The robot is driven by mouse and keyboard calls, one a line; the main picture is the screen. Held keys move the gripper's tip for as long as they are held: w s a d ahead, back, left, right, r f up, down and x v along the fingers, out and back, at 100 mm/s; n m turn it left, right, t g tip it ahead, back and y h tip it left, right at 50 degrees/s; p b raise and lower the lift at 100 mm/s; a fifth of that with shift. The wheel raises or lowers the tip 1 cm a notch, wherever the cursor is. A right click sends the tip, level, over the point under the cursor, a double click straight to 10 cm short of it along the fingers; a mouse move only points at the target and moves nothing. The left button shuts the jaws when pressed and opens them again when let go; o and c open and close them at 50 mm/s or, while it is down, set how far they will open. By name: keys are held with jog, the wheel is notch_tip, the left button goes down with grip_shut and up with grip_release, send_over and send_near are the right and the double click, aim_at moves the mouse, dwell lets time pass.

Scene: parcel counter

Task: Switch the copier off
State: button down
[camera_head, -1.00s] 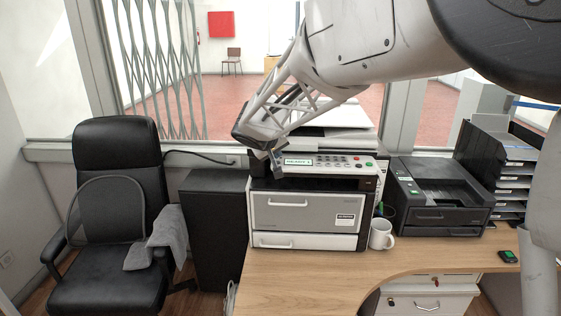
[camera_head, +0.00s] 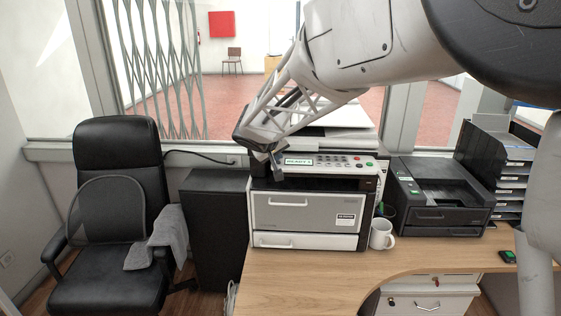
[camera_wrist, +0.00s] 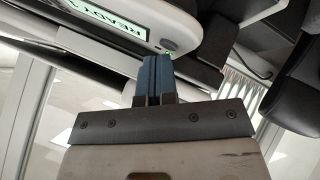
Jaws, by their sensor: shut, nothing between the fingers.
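The copier (camera_head: 292,212) is a grey and black machine at the left end of the desk. Its control panel has a lit display (camera_head: 299,161) and several buttons to the right of it. In the wrist view the lit display (camera_wrist: 105,18) reads READY, with a small grey button (camera_wrist: 168,44) and a green light beside the panel's end. My gripper (camera_head: 276,163) is at the left end of the panel. In the wrist view my gripper (camera_wrist: 153,62) shows two blue fingertips shut together, close to the button and green light. I cannot tell whether they touch.
A white mug (camera_head: 381,234) stands right of the copier, near a black printer (camera_head: 440,205). A black office chair (camera_head: 118,150) and a dark cabinet (camera_head: 212,225) are on the left. The desk (camera_head: 300,285) is clear in front of the copier.

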aim_at(277, 162)
jog(key=shift+r, duration=0.55)
jog(key=shift+r, duration=0.15)
dwell(0.5)
jog(key=shift+r, duration=2.9)
jog(key=shift+d, duration=0.1)
